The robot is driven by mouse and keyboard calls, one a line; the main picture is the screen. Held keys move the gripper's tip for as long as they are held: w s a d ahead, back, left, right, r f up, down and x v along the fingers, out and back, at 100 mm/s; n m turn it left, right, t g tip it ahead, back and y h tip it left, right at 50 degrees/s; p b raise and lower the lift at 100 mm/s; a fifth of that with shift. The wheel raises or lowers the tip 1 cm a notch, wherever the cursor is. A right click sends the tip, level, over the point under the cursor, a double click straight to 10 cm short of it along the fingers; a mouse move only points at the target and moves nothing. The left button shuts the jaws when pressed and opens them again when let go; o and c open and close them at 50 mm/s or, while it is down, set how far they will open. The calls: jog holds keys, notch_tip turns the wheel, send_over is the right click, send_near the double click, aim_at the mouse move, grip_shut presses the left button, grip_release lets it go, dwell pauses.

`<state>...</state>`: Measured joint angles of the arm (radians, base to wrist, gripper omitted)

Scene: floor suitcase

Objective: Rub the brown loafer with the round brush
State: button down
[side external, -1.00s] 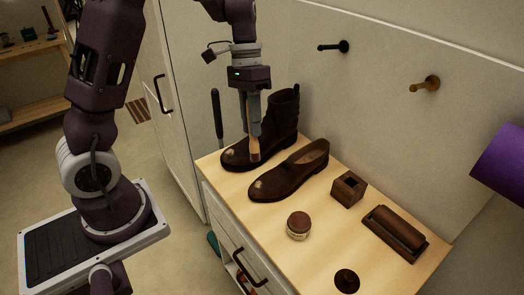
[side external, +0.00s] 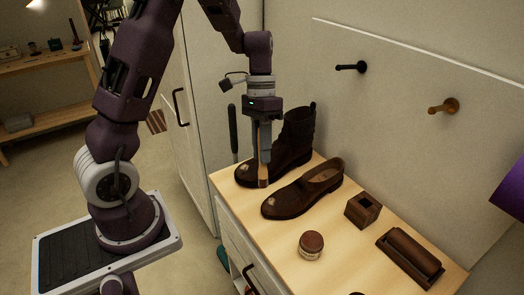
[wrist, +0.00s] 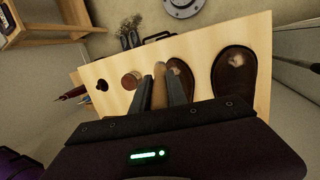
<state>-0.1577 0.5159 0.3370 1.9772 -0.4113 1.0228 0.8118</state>
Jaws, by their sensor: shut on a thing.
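The brown loafer (side external: 312,190) lies on the light wooden cabinet top, its toe with a pale scuff facing the front left. It also shows in the wrist view (wrist: 181,78). My gripper (side external: 263,150) points down and is shut on the wooden handle of the round brush (side external: 263,180). The brush hangs upright, head down, beside the loafer's toe and in front of the dark boot (side external: 292,140). I cannot tell whether its head touches anything. In the wrist view the brush handle (wrist: 160,88) lies between the fingers, just left of the loafer.
The boot, also scuffed at the toe, stands behind the loafer. A square wooden holder (side external: 362,210), a brown-lidded jar (side external: 311,246) and a dark wooden block on a tray (side external: 410,258) stand to the right. A wall with two pegs (side external: 444,106) rises behind.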

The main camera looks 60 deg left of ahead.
aim_at(262, 170)
jog(key=shift+f, duration=3.35)
jog(key=shift+w+f, duration=0.3)
jog(key=shift+w, duration=0.7)
jog(key=shift+w+f, duration=0.25)
jog(key=shift+w, duration=0.7)
jog(key=shift+s, duration=0.15)
jog(key=shift+s+f, duration=0.2)
jog(key=shift+s, duration=0.75)
jog(key=shift+s+f, duration=0.15)
jog(key=shift+s, duration=0.75)
jog(key=w, duration=0.5)
jog(key=shift+s, duration=2.45)
jog(key=shift+r, duration=4.25)
